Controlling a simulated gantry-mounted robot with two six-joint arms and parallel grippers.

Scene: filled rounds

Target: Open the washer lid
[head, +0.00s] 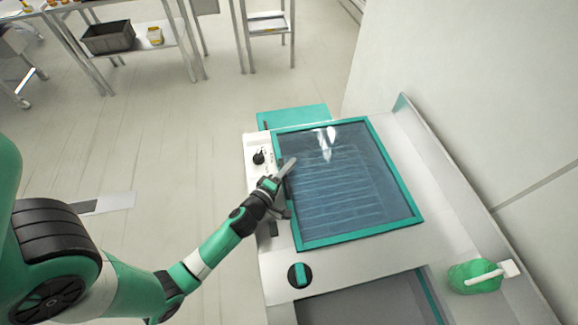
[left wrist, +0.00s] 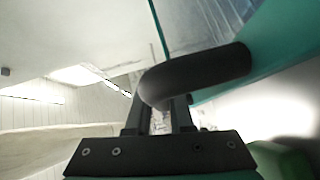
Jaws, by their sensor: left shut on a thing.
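The washer lid (head: 345,180) is a dark see-through pane in a green frame. It lies over the top of the washer (head: 340,267), flat or nearly so; I cannot tell whether its edge is slightly raised. My left gripper (head: 276,186) is at the left edge of the lid. In the left wrist view, a dark curved handle (left wrist: 200,72) runs between the fingers of my left gripper (left wrist: 160,118), and they are shut on it. In the head view the gripper mostly hides the handle. My right gripper is not in view.
A black knob (head: 259,157) sits on the white panel left of the lid, and a green-black knob (head: 300,275) in front. A green bottle (head: 475,276) lies at the right. A shelf with a grey bin (head: 109,37) stands far back. The floor on the left is mostly clear.

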